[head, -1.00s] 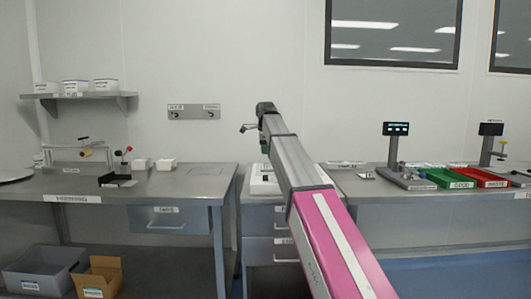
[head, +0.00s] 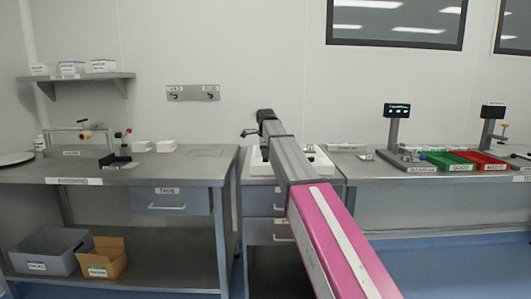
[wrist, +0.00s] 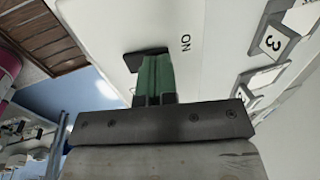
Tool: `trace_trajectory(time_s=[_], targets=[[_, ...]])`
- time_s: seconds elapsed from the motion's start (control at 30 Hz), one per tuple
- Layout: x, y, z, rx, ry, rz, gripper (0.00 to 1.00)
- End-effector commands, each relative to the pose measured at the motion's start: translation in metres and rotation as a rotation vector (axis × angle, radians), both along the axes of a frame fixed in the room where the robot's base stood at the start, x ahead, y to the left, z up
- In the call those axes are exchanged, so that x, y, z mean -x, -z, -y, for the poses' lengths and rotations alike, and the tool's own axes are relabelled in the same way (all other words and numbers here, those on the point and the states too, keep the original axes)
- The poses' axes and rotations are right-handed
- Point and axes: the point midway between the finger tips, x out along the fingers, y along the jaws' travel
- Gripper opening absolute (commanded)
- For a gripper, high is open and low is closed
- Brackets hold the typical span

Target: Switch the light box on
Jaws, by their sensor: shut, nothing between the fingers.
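The light box shows in the wrist view as a white panel (wrist: 215,50) with the printed word ON. A black rocker or switch piece (wrist: 140,54) sits on the panel near this word. My gripper (wrist: 153,62) has green fingers, shut and empty, with their tips at or very near the black piece. I cannot tell whether they touch it, and the fingers hide part of it. In the head view the white box (head: 319,160) stands on the drawer unit in the middle, partly hidden behind my arm.
White number tags, one reading 3 (wrist: 273,41), stand beside the panel in the wrist view. The finishing bench (head: 120,176) is at left. At right, a bench holds a scale display (head: 397,110), a green tray (head: 447,161) and a red tray (head: 481,160).

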Motion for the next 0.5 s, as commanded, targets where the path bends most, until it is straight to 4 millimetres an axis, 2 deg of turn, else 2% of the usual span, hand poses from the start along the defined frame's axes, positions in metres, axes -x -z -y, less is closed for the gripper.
trace_trajectory(time_s=[0.5], targets=[[-0.0019, 0.0031, 0.0002, 0.000, 0.000, -0.001, 0.00]])
